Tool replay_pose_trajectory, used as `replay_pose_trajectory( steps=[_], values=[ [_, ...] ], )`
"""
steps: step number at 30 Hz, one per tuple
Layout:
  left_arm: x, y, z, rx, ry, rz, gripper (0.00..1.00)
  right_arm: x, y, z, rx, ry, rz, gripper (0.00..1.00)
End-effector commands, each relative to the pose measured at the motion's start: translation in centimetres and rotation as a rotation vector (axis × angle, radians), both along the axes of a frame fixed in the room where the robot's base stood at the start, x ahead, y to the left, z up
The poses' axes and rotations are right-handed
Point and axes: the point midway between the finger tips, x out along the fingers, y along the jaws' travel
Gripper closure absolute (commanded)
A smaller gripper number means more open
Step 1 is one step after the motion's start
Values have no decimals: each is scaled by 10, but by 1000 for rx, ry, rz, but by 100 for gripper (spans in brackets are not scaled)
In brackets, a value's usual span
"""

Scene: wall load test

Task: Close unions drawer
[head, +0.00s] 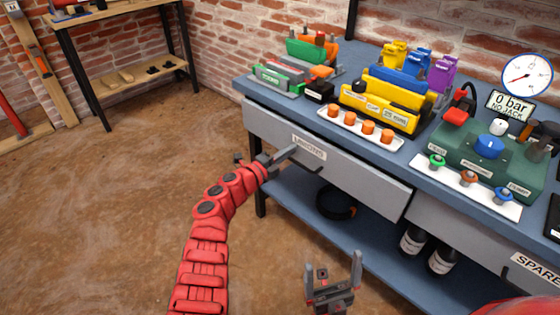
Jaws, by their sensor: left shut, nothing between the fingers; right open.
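The unions drawer (365,175) is the grey drawer under the left part of the blue bench, with a white label (309,147) on its front. From this view I cannot tell for certain whether it is fully in. My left gripper (290,151) is shut and empty, its tip at the drawer front just left of the label; I cannot tell if it touches. My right gripper (333,270) is open and empty, low in front of the bench, with its fingers pointing up.
The blue bench top (345,152) carries colored racks, a white tray (361,128) of orange parts and a green test block (490,150). A second drawer (470,240), labelled spare, is at right. The lower shelf (300,200) holds a black ring and bottles. Floor at left is clear.

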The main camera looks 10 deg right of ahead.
Motion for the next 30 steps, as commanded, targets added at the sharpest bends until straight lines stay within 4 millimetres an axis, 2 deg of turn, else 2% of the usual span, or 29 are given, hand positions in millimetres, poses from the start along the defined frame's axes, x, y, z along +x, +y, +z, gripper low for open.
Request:
replay_pose_trajectory(
  steps=[1, 3, 10, 18, 30],
  values=[
    [6, -4, -4, -7, -1, 4, 100, 0, 0, -13, 0, 1, 0, 0],
    [11, -12, -5, -7, -1, 4, 100, 0, 0, -23, 0, 1, 0, 0],
    [22, -30, -2, -3, -1, 2, 100, 0, 0, -44, 0, 0, 0, 0],
    [24, -39, 2, 2, -5, -4, 100, 0, 0, -49, 0, 0, 0, 0],
    [24, -40, 8, -3, -9, -5, 100, 0, 0, -47, 0, 0, 0, 0]
  ],
)
